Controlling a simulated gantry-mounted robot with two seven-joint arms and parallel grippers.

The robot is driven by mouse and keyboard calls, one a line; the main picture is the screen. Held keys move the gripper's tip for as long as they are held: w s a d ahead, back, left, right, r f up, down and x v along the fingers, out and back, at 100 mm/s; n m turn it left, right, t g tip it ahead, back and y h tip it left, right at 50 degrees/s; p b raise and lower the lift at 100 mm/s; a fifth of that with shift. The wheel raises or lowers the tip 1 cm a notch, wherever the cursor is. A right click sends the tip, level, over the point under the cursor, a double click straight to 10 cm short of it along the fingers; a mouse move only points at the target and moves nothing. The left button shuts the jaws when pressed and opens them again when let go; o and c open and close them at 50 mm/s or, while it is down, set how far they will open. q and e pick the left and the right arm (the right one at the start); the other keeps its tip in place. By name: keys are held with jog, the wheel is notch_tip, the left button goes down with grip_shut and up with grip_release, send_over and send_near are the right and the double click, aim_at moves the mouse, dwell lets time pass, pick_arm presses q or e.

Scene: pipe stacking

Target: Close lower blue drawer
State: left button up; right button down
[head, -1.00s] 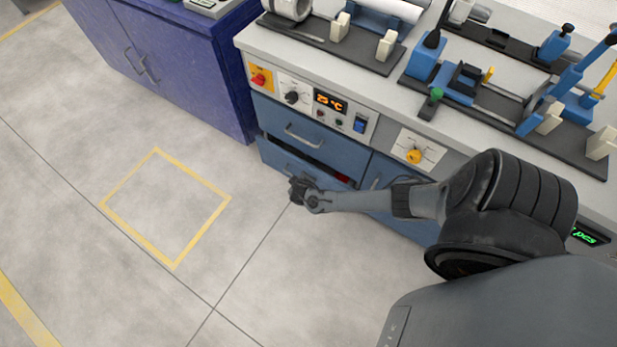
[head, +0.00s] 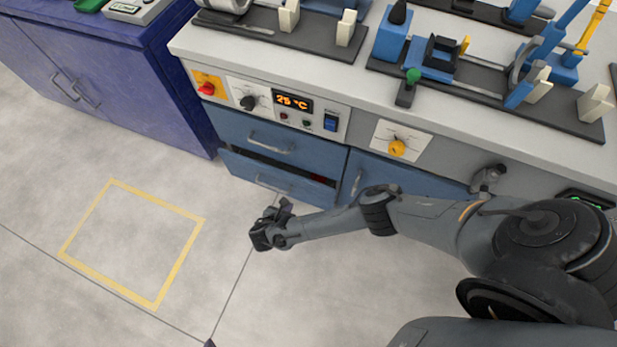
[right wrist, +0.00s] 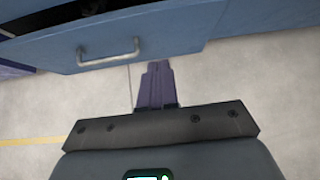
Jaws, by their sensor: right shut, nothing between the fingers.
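The lower blue drawer (head: 240,168) sits under the closed upper blue drawer (head: 238,128) in the grey-topped workbench. It stands partly open, with a dark gap along its top and a bit of red inside. Its front and metal handle (right wrist: 108,52) show in the right wrist view. My right gripper (head: 284,208) is in front of and below this drawer in the head view, apart from it. Its purple fingers (right wrist: 157,72) are shut and empty, pointing toward the drawer front just right of the handle. My left gripper does not show recognisably.
A purple cabinet (head: 110,75) stands left of the workbench. A blue cupboard door (head: 400,178) is right of the drawers. Fixtures stand on the worktop (head: 350,85). The floor ahead is clear, with a yellow taped square (head: 185,262). A small dark tip shows at the bottom edge.

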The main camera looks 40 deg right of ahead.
jog(key=w, duration=0.1)
jog(key=b, duration=0.8)
send_near(299, 182)
jog(key=x, duration=0.5)
jog(key=shift+s+a+f, duration=0.1)
jog(key=shift+a+f, duration=0.05)
jog(key=shift+f, duration=0.15)
jog(key=shift+w+d+r, duration=0.1)
jog(key=shift+w+d, duration=0.1)
jog(key=shift+d, duration=0.25)
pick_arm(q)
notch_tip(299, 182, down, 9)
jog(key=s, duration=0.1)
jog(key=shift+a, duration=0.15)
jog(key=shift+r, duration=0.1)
